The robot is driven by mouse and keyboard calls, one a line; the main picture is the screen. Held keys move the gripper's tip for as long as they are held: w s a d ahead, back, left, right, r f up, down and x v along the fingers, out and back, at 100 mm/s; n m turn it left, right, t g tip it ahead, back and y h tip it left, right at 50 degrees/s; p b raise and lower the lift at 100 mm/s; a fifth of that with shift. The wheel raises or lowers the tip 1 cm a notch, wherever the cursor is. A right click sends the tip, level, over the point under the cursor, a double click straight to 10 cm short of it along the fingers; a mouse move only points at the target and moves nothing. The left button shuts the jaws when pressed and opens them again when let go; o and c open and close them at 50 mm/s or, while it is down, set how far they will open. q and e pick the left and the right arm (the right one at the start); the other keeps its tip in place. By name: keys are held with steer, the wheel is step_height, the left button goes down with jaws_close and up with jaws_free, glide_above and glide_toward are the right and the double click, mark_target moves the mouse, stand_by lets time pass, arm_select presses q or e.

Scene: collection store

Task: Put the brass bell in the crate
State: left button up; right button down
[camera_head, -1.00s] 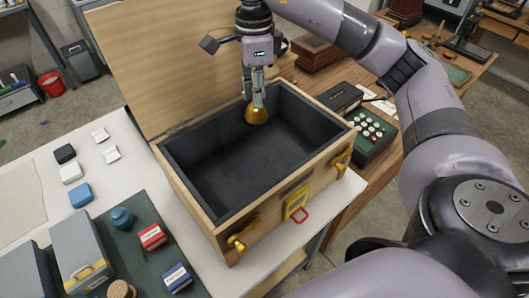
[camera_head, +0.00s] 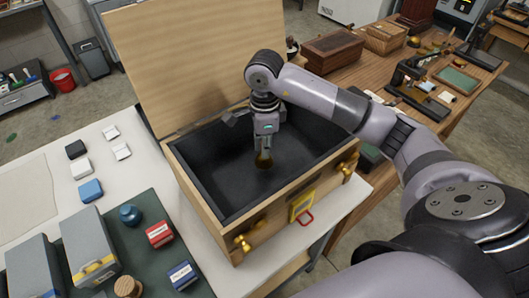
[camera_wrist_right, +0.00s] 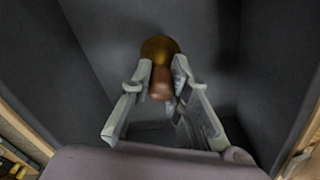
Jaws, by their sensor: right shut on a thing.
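The brass bell (camera_head: 264,162) hangs from my right gripper (camera_head: 264,150), inside the walls of the open crate. In the right wrist view the bell (camera_wrist_right: 160,48) sits between the two fingertips of the right gripper (camera_wrist_right: 160,82), which are shut on its brown handle. The crate (camera_head: 222,222) is a wooden box with a dark lining, brass latches and its lid raised at the back. I cannot tell whether the bell touches the crate floor. My left gripper does not show.
The white table (camera_head: 40,180) carries small white, black and blue blocks at left. A green mat holds a blue jar (camera_head: 130,215), a red box (camera_head: 159,234) and a blue box (camera_head: 182,275). A wooden bench with a reddish wooden box (camera_head: 333,51) stands behind right.

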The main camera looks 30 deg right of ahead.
step_height(320, 180, down, 4)
steer(key=shift+r+p, duration=0.1)
steer(key=shift+p, duration=0.5)
steer(key=shift+f, duration=0.25)
steer(key=c, duration=1.5)
jaws_free()
steer(key=shift+c, duration=0.2)
steer(key=shift+r, duration=0.1)
steer(key=shift+r, duration=0.2)
step_height(320, 180, up, 4)
steer(key=shift+w+r+b, duration=0.1)
steer(key=shift+b, duration=1.1)
step_height(320, 180, up, 6)
steer(key=shift+r+b, duration=0.25)
steer(key=shift+b, duration=0.3)
steer(key=shift+r, duration=0.55)
